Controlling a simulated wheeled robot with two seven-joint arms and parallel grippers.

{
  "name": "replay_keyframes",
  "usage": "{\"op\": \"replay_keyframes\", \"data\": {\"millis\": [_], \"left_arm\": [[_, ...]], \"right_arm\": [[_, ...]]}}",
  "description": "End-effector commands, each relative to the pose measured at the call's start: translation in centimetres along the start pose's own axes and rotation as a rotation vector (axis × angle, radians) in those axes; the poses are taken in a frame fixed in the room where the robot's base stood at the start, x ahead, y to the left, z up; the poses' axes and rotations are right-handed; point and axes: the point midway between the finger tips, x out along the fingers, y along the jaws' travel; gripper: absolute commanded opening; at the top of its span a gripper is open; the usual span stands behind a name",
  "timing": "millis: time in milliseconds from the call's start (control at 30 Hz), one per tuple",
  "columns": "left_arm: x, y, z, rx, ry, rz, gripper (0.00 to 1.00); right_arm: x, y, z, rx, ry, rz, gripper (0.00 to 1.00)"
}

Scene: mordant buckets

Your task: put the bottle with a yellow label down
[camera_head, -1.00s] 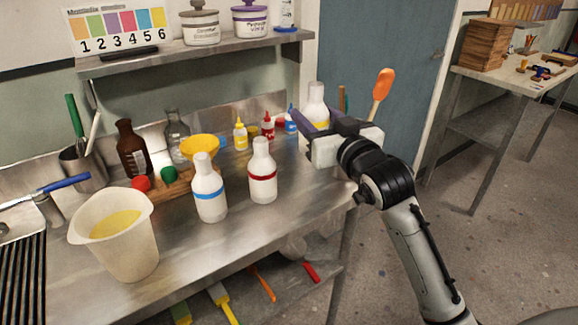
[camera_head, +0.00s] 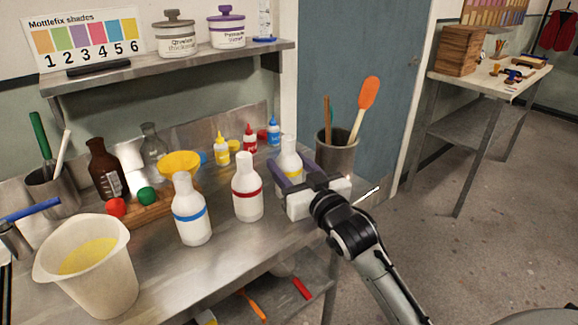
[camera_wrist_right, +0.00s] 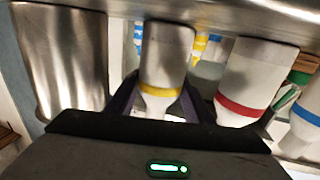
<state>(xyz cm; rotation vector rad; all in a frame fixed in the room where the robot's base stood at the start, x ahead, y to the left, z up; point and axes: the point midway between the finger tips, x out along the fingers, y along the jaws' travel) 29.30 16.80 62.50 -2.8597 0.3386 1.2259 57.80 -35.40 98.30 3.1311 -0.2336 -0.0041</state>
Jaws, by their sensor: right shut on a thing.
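The white bottle with a yellow label (camera_head: 290,158) is upright between the fingers of my right gripper (camera_head: 292,174), at the right end of the steel table. The gripper is shut on it from the right. In the right wrist view the bottle (camera_wrist_right: 167,62) appears inverted, its yellow band near the dark fingers (camera_wrist_right: 160,103). Its base is at or just above the steel surface; I cannot tell whether it touches.
A red-banded bottle (camera_head: 247,190) and a blue-banded bottle (camera_head: 190,212) stand left of the held bottle. A steel pot (camera_head: 338,153) with utensils stands behind right. Small dropper bottles (camera_head: 249,139) stand behind. Bare table (camera_head: 262,232) lies in front.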

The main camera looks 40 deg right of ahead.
Motion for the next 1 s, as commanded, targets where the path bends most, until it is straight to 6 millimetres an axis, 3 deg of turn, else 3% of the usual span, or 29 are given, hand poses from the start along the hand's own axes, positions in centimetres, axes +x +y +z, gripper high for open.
{"op": "replay_keyframes", "data": {"millis": [267,300,400,767,1000], "left_arm": [[0.3,0.0,-0.6,0.003,0.012,0.0,0.31],[0.3,0.0,-0.7,0.003,0.013,0.0,0.31],[0.2,0.0,-0.7,0.003,0.013,0.001,0.31],[0.1,0.1,-0.7,0.002,0.011,0.001,0.31],[0.2,0.1,-0.2,0.0,0.007,0.002,0.31]], "right_arm": [[0.0,0.0,0.2,0.0,0.002,0.0,0.17],[0.0,0.0,0.3,0.0,-0.001,0.0,0.5],[0.0,0.0,0.2,0.0,-0.001,0.0,0.66],[-0.1,0.0,-0.2,-0.001,0.001,0.0,0.66],[-4.2,0.0,0.2,0.0,-0.004,0.001,0.66]]}}
